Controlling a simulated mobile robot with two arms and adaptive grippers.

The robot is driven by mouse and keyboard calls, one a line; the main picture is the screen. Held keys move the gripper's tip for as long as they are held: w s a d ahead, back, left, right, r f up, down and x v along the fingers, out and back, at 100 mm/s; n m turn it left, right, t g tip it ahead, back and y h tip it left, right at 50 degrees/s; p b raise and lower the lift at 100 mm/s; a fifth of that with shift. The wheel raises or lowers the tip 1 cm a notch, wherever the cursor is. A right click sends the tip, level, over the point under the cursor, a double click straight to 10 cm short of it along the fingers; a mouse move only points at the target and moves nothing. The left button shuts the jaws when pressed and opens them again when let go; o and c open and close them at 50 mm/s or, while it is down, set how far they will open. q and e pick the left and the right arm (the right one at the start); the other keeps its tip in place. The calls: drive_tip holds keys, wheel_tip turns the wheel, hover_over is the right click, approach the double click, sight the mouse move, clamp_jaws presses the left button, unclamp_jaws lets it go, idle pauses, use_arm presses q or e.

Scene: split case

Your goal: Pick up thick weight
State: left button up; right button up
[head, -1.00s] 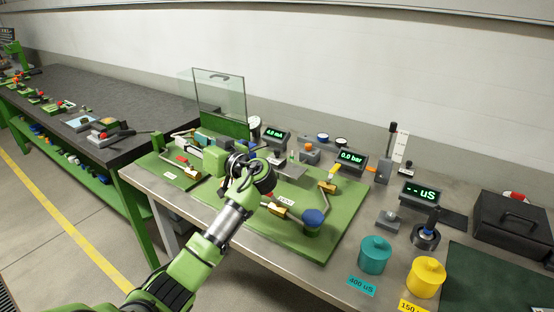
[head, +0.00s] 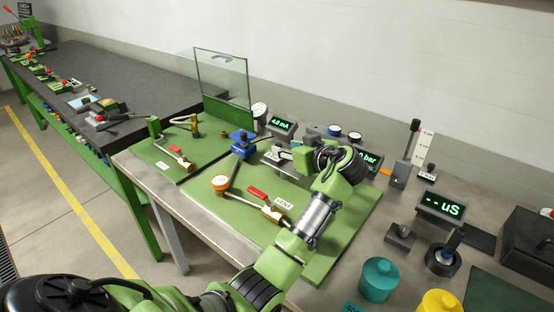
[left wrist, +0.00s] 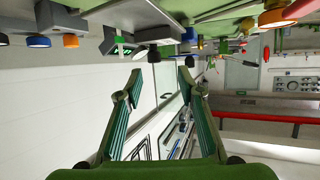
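I cannot pick out a thick weight with certainty in either view. My left gripper (head: 345,160) is above the back right part of the green board (head: 332,258), in front of the bar display (head: 371,160). Its fingers are hidden by the wrist in the head view. In the left wrist view the gripper (left wrist: 160,74) has its two fingers spread, with nothing between them. That view is upside down, with the bench things along its top edge. My right gripper is in neither view.
A clear upright panel (head: 222,78) stands at the back left. To the right are a uS display (head: 440,206), a teal pot (head: 378,281), a yellow pot (head: 438,302) and a black case (head: 517,235).

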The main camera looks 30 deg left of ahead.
sight(280, 146)
use_arm(q)
drive_tip(key=x, duration=0.1)
drive_tip(key=b+x, duration=0.1)
drive_tip(key=x, duration=0.1)
drive_tip(key=shift+w+f, duration=0.2)
drive_tip(key=shift+f, duration=0.15)
drive_tip(key=x, duration=0.1)
drive_tip(key=b+x, duration=0.2)
drive_tip(key=shift+w+f, duration=0.35)
drive_tip(key=shift+w, duration=0.1)
drive_tip(key=shift+w+a, duration=0.1)
drive_tip(key=shift+a, duration=0.15)
drive_tip(key=shift+r, duration=0.1)
drive_tip(key=shift+c, duration=0.4)
clamp_jaws()
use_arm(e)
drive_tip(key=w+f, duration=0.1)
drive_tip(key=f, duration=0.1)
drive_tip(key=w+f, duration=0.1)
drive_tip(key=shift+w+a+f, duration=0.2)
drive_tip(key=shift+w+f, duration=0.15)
